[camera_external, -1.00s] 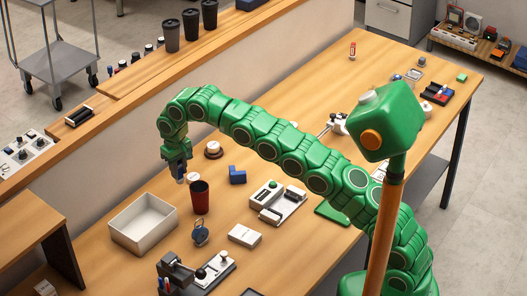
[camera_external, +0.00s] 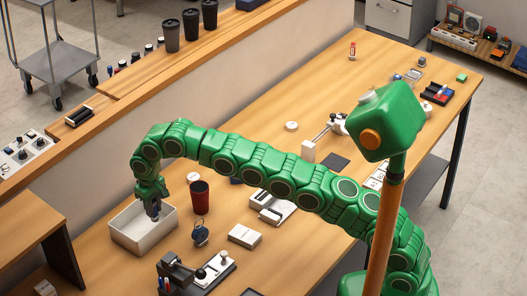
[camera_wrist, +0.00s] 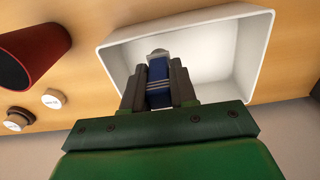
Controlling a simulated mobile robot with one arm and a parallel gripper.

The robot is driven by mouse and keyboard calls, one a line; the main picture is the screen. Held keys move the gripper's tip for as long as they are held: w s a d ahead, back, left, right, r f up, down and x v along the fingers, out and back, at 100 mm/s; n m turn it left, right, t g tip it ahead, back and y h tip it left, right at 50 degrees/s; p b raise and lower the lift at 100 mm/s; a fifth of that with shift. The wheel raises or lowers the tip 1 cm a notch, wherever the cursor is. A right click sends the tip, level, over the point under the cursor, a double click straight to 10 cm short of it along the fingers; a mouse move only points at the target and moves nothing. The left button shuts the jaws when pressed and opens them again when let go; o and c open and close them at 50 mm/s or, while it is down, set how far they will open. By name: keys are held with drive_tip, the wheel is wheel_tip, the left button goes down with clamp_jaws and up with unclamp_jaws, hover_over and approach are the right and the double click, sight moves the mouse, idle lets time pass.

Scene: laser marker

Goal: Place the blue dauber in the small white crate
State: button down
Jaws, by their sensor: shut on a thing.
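The small white crate (camera_external: 128,233) stands on the table at the lower left in the external view. It also fills the upper right of the wrist view (camera_wrist: 258,45). My gripper (camera_external: 153,212) is over the crate, pointing down, with its fingertips at or inside the crate opening. In the wrist view my gripper (camera_wrist: 160,88) is shut on the blue dauber (camera_wrist: 158,72), which shows blue with a pale tip between the fingers. The crate floor shows beyond the dauber. I cannot tell whether the dauber touches the floor.
A white box (camera_external: 244,236) and a clamp-like device (camera_external: 178,272) are nearby. A wooden ledge (camera_external: 110,88) runs behind the table.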

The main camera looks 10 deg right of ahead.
drive_tip(key=shift+f, duration=2.2)
drive_tip(key=shift+f, duration=0.1)
drive_tip(key=c, duration=0.9)
unclamp_jaws()
wheel_tip(320, 180, up, 9)
drive_tip(key=shift+r, duration=0.2)
drive_tip(key=shift+a+r, duration=0.1)
drive_tip(key=shift+r, duration=1.25)
